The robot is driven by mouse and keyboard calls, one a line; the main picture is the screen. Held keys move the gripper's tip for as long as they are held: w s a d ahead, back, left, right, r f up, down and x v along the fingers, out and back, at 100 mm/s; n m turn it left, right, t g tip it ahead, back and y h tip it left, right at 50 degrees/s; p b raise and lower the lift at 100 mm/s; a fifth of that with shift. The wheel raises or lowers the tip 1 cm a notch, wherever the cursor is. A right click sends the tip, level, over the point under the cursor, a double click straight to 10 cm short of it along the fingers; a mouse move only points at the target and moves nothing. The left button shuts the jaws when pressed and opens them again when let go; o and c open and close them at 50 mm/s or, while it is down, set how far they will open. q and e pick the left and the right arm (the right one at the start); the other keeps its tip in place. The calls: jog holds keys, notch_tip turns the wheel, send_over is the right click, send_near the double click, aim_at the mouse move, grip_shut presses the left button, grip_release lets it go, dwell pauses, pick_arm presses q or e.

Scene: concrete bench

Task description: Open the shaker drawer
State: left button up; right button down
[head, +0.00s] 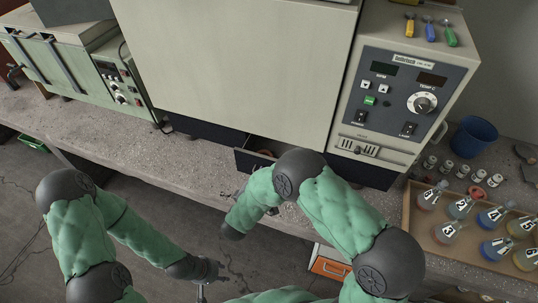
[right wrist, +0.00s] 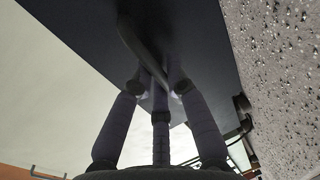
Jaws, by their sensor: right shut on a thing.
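The shaker is a large beige machine (head: 240,60) with a control panel (head: 412,95) at its right. Its dark drawer (head: 247,160) sits low on the front and stands partly out, with a small reddish thing showing inside. In the right wrist view the dark drawer front (right wrist: 90,25) fills the top. My right gripper (right wrist: 157,88) is closed around the dark bar handle (right wrist: 140,42) there. In the head view my right arm partly covers the drawer, and the grip is unclear. My left gripper (head: 208,277) is away from the shaker, over the floor, empty, its fingers apart.
The concrete bench (head: 200,165) runs under the shaker. At the right are a wooden tray (head: 420,240) of numbered flasks, several small vials and a blue cup (head: 473,136). Another machine (head: 70,65) stands at the left. An orange-fronted drawer (head: 330,267) is below the bench.

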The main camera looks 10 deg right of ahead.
jog(key=f+p+v, duration=0.1)
jog(key=p+v, duration=0.2)
jog(key=v, duration=0.5)
jog(key=shift+s+f, duration=0.25)
jog(key=shift+f, duration=0.2)
jog(key=shift+a, duration=0.1)
jog(key=c, duration=1.5)
grip_release()
jog(key=shift+s+a, duration=0.1)
jog(key=shift+s, duration=0.1)
jog(key=shift+a, duration=0.1)
jog(key=v, duration=1.2)
jog(key=shift+r, duration=0.15)
